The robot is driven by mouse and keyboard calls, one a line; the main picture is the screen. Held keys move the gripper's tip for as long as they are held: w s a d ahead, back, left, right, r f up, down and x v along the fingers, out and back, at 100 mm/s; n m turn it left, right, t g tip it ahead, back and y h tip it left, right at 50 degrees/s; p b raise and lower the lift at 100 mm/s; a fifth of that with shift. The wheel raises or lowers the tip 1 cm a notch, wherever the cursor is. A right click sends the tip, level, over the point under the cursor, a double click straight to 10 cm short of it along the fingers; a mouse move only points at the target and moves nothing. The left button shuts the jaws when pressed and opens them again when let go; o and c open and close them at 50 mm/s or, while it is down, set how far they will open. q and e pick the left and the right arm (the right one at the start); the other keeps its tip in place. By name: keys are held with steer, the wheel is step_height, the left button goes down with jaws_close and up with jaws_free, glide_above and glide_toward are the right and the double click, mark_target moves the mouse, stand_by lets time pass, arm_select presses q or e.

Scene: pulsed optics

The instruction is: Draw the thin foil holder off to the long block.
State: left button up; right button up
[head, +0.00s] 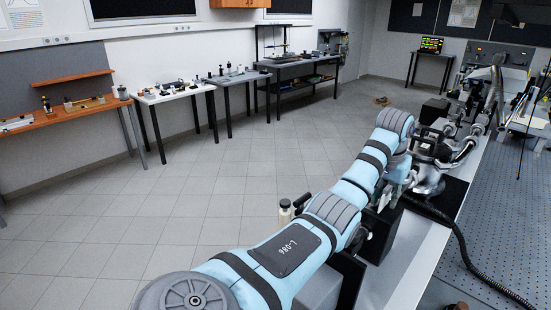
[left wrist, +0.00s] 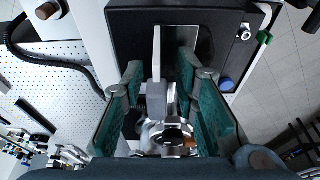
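In the left wrist view a thin pale upright plate on a grey stem, which looks like the foil holder (left wrist: 157,55), stands between the two teal fingers of my left gripper (left wrist: 162,112). The fingers are apart, with a visible gap on each side of the stem. A shiny metal ring mount (left wrist: 168,137) lies at the near end of the stem. In the head view my left gripper (head: 388,194) is small and partly hidden by my own arm, close to a dark block (head: 379,236). I cannot tell which thing is the long block. My right gripper is not seen.
Shiny metal chamber parts (head: 432,150) stand close by the gripper in the head view. A perforated optical table (head: 490,225) carries a black hose.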

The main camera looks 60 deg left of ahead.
arm_select(q)
steer(key=shift+s+d+r, duration=0.15)
steer(key=shift+s+r, duration=0.1)
steer(key=shift+s, duration=0.15)
steer(key=c, duration=0.3)
steer(key=shift+w, duration=0.1)
steer(key=c, duration=0.3)
steer(key=shift+w, duration=0.1)
jaws_close()
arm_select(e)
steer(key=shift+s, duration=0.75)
arm_select(q)
steer(key=shift+r, duration=0.1)
